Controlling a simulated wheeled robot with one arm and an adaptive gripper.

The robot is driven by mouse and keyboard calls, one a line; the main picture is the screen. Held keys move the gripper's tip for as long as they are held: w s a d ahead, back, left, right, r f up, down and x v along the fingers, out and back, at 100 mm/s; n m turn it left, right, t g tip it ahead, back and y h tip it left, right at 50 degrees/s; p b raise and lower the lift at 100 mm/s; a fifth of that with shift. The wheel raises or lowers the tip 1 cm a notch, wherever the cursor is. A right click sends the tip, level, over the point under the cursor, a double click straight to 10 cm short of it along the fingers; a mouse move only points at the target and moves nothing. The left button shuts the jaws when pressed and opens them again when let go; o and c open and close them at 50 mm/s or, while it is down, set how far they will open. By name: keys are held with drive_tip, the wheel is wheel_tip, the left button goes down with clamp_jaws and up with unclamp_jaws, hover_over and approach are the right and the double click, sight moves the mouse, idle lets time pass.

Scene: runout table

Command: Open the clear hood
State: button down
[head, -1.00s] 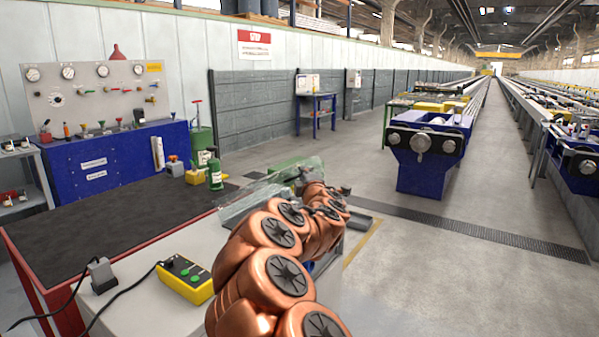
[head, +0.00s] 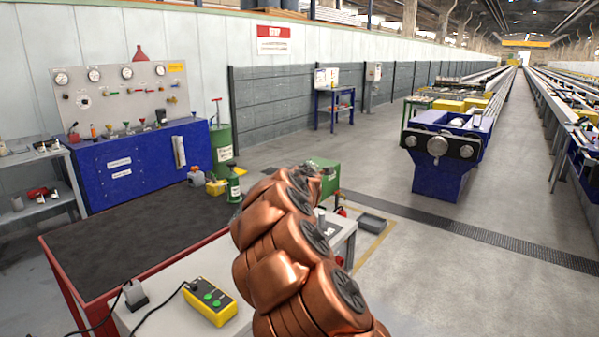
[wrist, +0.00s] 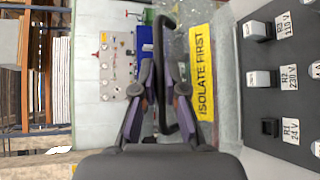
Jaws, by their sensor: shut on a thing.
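The clear hood (wrist: 230,120) shows in the wrist view as a see-through pane with a yellow "ISOLATE FIRST" label (wrist: 203,75). Its black U-shaped handle (wrist: 159,42) runs between the fingers of my gripper (wrist: 160,75), which is shut on it. Right of the pane is a dark panel with several switches (wrist: 262,80) and white voltage labels. In the head view my copper-coloured arm hides the gripper and the hood, so I cannot tell how far the hood is tilted.
A green box (head: 325,177) stands just behind my arm. A blue gauge console (head: 135,165) stands at the left; open floor lies to the right.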

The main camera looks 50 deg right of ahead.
drive_tip(key=w+r+p, duration=0.1)
drive_tip(key=w+p, duration=0.1)
drive_tip(key=w, duration=0.4)
drive_tip(key=w+a+r+p, duration=0.1)
drive_tip(key=w+r, duration=0.1)
drive_tip(key=w, duration=0.5)
drive_tip(key=shift+a+r+p, duration=0.25)
drive_tip(key=shift+p, duration=0.15)
drive_tip(key=c, duration=1.6)
unclamp_jaws()
drive_tip(key=shift+o, duration=0.5)
drive_tip(key=shift+s+a, duration=0.1)
